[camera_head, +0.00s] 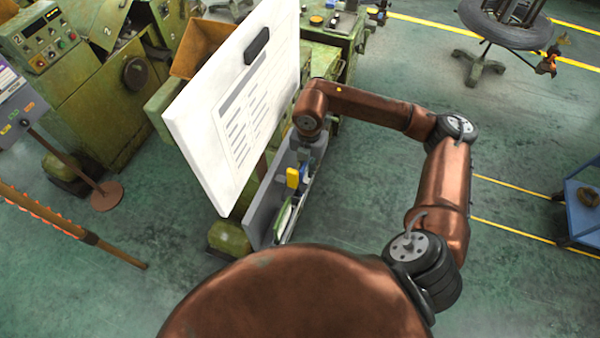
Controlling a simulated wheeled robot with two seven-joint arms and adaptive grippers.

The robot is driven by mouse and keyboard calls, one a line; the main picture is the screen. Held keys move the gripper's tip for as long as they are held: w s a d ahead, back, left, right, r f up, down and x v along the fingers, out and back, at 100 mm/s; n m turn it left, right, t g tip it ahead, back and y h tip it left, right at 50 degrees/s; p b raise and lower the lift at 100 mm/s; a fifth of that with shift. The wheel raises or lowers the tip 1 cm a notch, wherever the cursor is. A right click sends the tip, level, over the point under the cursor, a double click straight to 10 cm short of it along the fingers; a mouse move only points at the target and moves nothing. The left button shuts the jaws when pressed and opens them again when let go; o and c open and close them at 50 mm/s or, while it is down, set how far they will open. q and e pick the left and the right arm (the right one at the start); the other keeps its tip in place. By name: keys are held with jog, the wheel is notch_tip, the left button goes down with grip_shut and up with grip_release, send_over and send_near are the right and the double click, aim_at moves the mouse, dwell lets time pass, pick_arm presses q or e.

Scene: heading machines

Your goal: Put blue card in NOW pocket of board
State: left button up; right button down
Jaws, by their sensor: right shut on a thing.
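The white board (205,125) stands upright left of centre, with a printed sheet and a dark block on its face. A grey pocket rack (262,208) runs along its lower right side. My right gripper (305,163) is over the far part of the rack, small and partly hidden by its own wrist. It is shut on what looks like the blue card (304,174), of which only a sliver shows at the rack. I cannot tell whether the card is inside a pocket, and the NOW label is not readable. My left gripper is not in view.
A yellow card (292,177) sits in the rack close beside my gripper. Green and white cards (284,218) are in its near part. Green machines (95,90) stand behind the board. A post on a round base (106,196) stands left.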

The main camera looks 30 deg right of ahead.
jog(key=f, duration=0.1)
jog(key=w+f+b, duration=0.1)
jog(key=f, duration=0.1)
jog(key=a+f, duration=0.1)
jog(key=f, duration=0.1)
jog(key=shift+w, duration=0.25)
jog(key=shift+d+f, duration=0.1)
jog(key=shift+d, duration=0.05)
jog(key=shift+s+r, duration=0.2)
jog(key=shift+s, duration=0.1)
jog(key=shift+w+f+b, duration=0.15)
jog(key=shift+f+b, duration=0.1)
jog(key=shift+b, duration=0.15)
jog(key=shift+f, duration=0.1)
jog(key=shift+s+f+b, duration=0.3)
jog(key=shift+f+b, duration=0.1)
jog(key=shift+b, duration=0.05)
jog(key=c, duration=2.1)
grip_release()
jog(key=shift+w+f, duration=0.15)
jog(key=shift+w, duration=0.1)
